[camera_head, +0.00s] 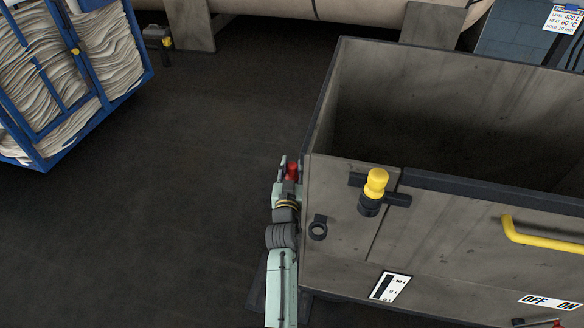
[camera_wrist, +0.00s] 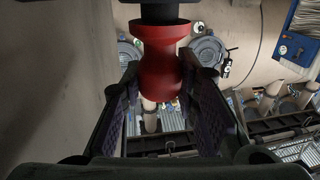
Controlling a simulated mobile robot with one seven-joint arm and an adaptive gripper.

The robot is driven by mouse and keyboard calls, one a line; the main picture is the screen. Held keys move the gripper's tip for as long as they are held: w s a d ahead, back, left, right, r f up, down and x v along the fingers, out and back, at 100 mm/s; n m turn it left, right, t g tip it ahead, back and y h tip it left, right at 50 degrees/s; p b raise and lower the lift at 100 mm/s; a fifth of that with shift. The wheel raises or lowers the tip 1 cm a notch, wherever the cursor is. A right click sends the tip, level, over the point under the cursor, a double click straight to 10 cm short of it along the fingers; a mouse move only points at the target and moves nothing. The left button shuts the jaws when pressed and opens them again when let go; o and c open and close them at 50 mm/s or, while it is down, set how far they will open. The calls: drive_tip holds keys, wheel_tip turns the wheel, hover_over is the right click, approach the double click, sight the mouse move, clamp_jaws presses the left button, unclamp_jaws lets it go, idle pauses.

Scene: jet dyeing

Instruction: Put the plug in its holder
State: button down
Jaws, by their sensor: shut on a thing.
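The red plug (camera_wrist: 163,68) is flared at its top end and narrower below, with a dark part above it in the wrist view. My gripper (camera_wrist: 168,84) is shut on it, one dark ridged finger pad on each side. In the head view the red plug (camera_head: 292,171) shows small between the fingertips of my gripper (camera_head: 290,164), beside the left corner of the grey tank. A black ring holder (camera_head: 318,228) sticks out of the tank's front wall, right of and below my gripper. It looks empty.
The open grey tank (camera_head: 345,250) fills the right side. A yellow-topped black fitting (camera_head: 376,183) and a yellow handle (camera_head: 540,239) stick out of its front. A blue cage cart (camera_head: 95,98) with cloth stands at the far left. The dark floor between is clear.

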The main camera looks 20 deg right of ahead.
drive_tip(key=shift+f, duration=0.1)
drive_tip(key=c, duration=1.2)
unclamp_jaws()
wheel_tip(320, 180, up, 10)
